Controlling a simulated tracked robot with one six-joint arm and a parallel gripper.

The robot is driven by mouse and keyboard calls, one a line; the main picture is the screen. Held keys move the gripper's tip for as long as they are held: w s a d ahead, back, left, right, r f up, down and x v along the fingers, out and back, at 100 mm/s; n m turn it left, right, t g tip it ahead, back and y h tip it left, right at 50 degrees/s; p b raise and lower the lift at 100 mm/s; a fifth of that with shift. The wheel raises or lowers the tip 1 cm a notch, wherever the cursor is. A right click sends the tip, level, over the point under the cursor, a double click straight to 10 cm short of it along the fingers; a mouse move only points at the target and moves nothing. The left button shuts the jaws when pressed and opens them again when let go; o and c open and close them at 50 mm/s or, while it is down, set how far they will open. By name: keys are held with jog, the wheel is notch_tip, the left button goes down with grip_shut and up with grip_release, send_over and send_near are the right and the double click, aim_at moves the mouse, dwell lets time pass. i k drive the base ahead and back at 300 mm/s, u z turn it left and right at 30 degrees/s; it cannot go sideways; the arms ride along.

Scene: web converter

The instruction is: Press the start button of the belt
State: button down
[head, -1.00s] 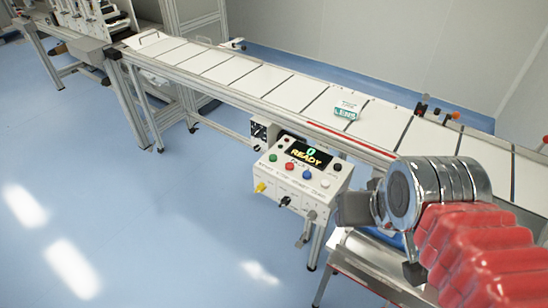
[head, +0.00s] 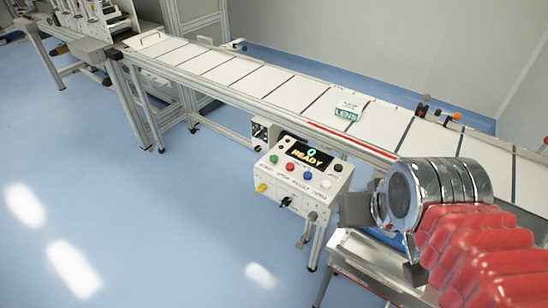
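The control box (head: 300,180) is a white panel at the side of the belt, with a black display reading "0 READY". Below the display is a row of round buttons: a green button (head: 273,159), a red button (head: 290,166), a blue button (head: 307,175) and a white one. The small labels under them are too small to read. The conveyor belt (head: 235,71) runs behind the box. My gripper (head: 352,209) is right of the control box and apart from it. Its fingers are seen end-on and partly hidden, so its opening does not show.
A small white box marked "LENS" (head: 348,111) lies on the belt. A metal table (head: 365,262) stands under my arm at the lower right. A machine frame (head: 95,45) stands at the back left. The blue floor left of the control box is clear.

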aim_at(273, 159)
jog(key=k, duration=1.3)
jog(key=u, duration=0.35)
jog(key=i, duration=0.6)
jog(key=u, duration=0.7)
jog(key=i, duration=1.8)
jog(key=z, duration=0.5)
